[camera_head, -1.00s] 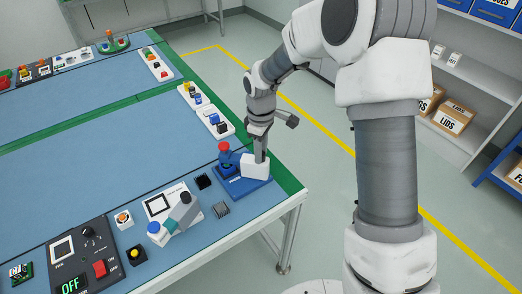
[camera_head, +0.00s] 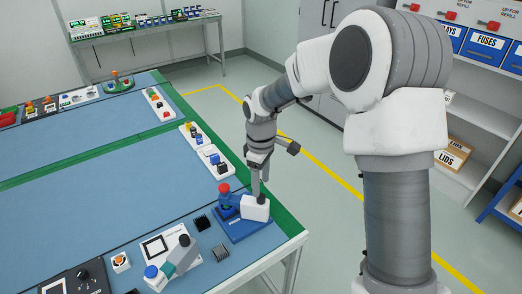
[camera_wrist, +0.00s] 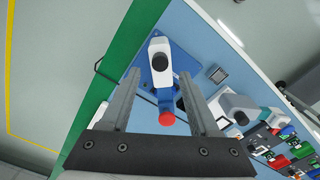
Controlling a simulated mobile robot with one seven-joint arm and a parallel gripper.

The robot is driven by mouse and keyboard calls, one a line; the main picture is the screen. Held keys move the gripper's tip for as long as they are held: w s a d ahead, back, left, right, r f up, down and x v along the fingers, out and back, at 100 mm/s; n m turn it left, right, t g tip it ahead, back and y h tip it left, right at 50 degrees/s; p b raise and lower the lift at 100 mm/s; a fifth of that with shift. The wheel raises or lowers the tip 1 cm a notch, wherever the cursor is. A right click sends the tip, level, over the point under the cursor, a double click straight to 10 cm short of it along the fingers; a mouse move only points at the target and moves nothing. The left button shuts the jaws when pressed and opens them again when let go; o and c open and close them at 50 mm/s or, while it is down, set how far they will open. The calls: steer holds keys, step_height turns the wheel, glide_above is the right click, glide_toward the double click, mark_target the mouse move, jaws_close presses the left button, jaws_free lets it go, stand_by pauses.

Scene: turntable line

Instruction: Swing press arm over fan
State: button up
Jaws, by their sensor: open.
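A press-like fixture with a blue base (camera_head: 243,226) stands at the table's near right corner. It has a blue arm ending in a red knob (camera_head: 224,188) and a white block with a dark round top (camera_head: 255,208). My gripper (camera_head: 260,194) points down just above the white block. In the wrist view, my open fingers (camera_wrist: 160,76) straddle the white block (camera_wrist: 158,50), with the red knob (camera_wrist: 167,118) nearer the palm. I cannot tell whether they touch it. A small black square part (camera_head: 203,222), possibly the fan, lies left of the base.
A white fixture with a grey arm (camera_head: 178,255) and blue knob stands at the left front. A dark finned block (camera_head: 220,253) lies nearby. White trays of switches (camera_head: 207,152) line the table's right side. The floor right of the table is clear.

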step_height(320, 180, up, 12)
steer(key=p, duration=0.1)
steer(key=shift+r, duration=0.25)
steer(key=s+d+r+m+t, duration=0.2)
steer(key=s+d+r+m, duration=0.1)
steer(key=s, duration=0.5)
steer(key=s+d+r+m+t+p, duration=0.1)
steer(key=s+d+r+m, duration=0.2)
steer(key=s+d+m, duration=0.2)
steer(key=s+d+r+m+t, duration=0.2)
steer(key=s+d+m, duration=0.3)
steer(key=s, duration=0.6)
steer(key=shift+d+r+t+p, duration=0.3)
steer(key=shift+d+r+p, duration=0.1)
steer(key=shift+r, duration=0.3)
